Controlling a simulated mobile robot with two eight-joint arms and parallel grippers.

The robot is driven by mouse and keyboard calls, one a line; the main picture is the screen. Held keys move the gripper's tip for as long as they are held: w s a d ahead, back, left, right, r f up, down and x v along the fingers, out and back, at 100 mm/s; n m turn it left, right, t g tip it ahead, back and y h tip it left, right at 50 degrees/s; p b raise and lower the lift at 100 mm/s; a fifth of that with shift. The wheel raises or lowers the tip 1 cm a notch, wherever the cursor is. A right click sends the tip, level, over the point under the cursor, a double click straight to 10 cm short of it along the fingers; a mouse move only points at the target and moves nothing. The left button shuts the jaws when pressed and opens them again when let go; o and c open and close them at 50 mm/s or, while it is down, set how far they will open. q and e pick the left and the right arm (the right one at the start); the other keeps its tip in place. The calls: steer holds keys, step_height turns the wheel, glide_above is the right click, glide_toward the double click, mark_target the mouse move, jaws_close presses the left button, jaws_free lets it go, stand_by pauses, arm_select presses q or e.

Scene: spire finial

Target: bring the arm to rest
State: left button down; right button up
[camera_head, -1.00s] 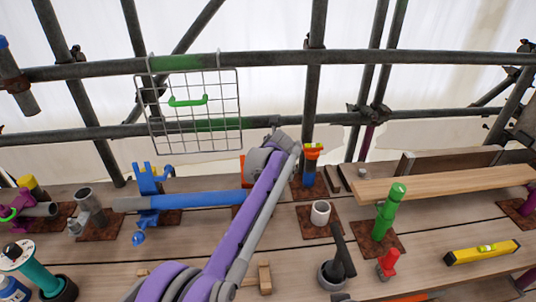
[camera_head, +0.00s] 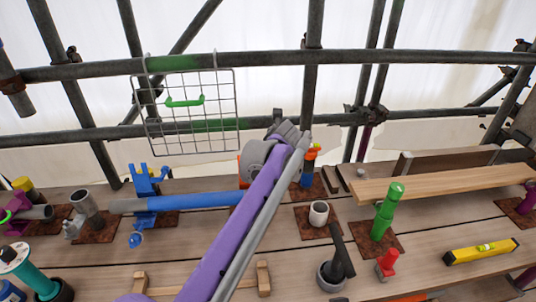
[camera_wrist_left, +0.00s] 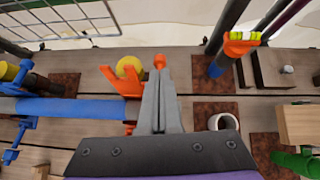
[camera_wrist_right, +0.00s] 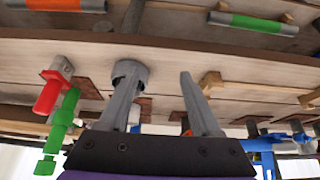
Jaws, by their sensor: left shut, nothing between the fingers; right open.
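My left arm (camera_head: 245,215) reaches up from the bottom of the head view, with its wrist (camera_head: 268,160) above the back of the bench; its fingers are hidden there. In the left wrist view my left gripper (camera_wrist_left: 160,70) is shut and empty, its tips overlapping an orange bracket (camera_wrist_left: 124,84) at the blue pipe's end. I cannot tell whether they touch. My right gripper (camera_wrist_right: 160,85) is outside the head view. In the right wrist view it is open, with a grey round cup (camera_wrist_right: 130,72) overlapping its left finger and nothing clearly held.
A blue pipe (camera_head: 190,200) lies left of my left wrist. An orange-topped blue post (camera_head: 308,172) stands close right. A wire basket (camera_head: 190,112) hangs from the scaffold rail (camera_head: 400,57). A green post (camera_head: 387,212), white cup (camera_head: 319,213) and yellow level (camera_head: 482,251) are on the bench.

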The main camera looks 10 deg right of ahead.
arm_select(q)
steer(key=s+a+f+n+g, duration=0.1)
steer(key=s+a+f+n, duration=0.1)
steer(key=s+a+n, duration=0.7)
steer(key=s+a+f+n+g, duration=0.2)
steer(key=s+a+n, duration=0.6)
steer(key=a, duration=0.2)
steer(key=s+a+f+n, duration=0.4)
steer(key=s+f+n, duration=0.3)
steer(key=s+n, duration=0.2)
steer(key=s+a+f+n+g, duration=0.1)
steer(key=s+a+f+n, duration=0.3)
steer(key=s, duration=0.9)
step_height(320, 180, down, 3)
steer(key=n, duration=0.5)
steer(key=shift+s+h, duration=0.15)
steer(key=shift+h, duration=0.25)
